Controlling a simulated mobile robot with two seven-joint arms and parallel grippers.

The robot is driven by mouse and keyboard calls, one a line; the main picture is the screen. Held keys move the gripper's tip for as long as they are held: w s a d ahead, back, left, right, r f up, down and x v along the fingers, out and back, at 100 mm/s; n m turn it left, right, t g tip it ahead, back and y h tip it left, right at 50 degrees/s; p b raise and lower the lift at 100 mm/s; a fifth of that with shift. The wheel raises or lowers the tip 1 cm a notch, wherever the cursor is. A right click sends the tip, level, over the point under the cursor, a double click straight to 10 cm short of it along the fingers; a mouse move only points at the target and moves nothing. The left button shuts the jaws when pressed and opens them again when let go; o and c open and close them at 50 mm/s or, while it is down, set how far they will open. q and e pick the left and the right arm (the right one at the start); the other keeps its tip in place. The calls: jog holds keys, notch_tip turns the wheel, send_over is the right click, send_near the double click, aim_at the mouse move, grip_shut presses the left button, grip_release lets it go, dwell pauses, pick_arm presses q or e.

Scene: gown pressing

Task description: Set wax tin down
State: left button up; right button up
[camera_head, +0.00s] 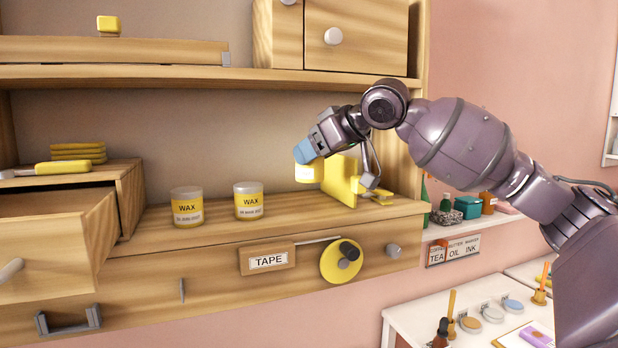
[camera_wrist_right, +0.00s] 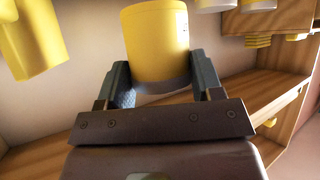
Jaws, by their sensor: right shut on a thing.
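My right gripper (camera_head: 308,152) reaches in from the right over the wooden shelf. It is shut on a wax tin (camera_head: 307,173), a small yellow and pale tin that shows below the bluish fingertip and appears to be above the shelf surface. In the right wrist view the tin (camera_wrist_right: 157,45) sits between the two fingers of the gripper (camera_wrist_right: 160,76). Two more wax tins, with clear "WAX" labels, stand upright on the shelf to the left: one (camera_head: 187,207) and another (camera_head: 249,201). My left gripper is not in view.
A yellow bracket-like thing (camera_head: 342,178) stands right beside the held tin. The shelf (camera_head: 290,219) has bare room right of the standing tins. An open drawer (camera_head: 60,240) juts out at left. A yellow tape roll (camera_head: 334,268) hangs on the front below.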

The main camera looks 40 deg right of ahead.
aim_at(310, 180)
jog(key=w, duration=0.3)
jog(key=shift+w+d+p, duration=0.1)
jog(key=shift+d+p, duration=0.2)
jog(key=shift+d, duration=0.05)
jog(key=shift+f, duration=1.55)
notch_tip(310, 180, down, 3)
jog(key=shift+f, duration=0.2)
jog(key=shift+w+f, duration=0.15)
jog(key=shift+f, duration=0.1)
jog(key=shift+f, duration=0.1)
jog(key=o, duration=1)
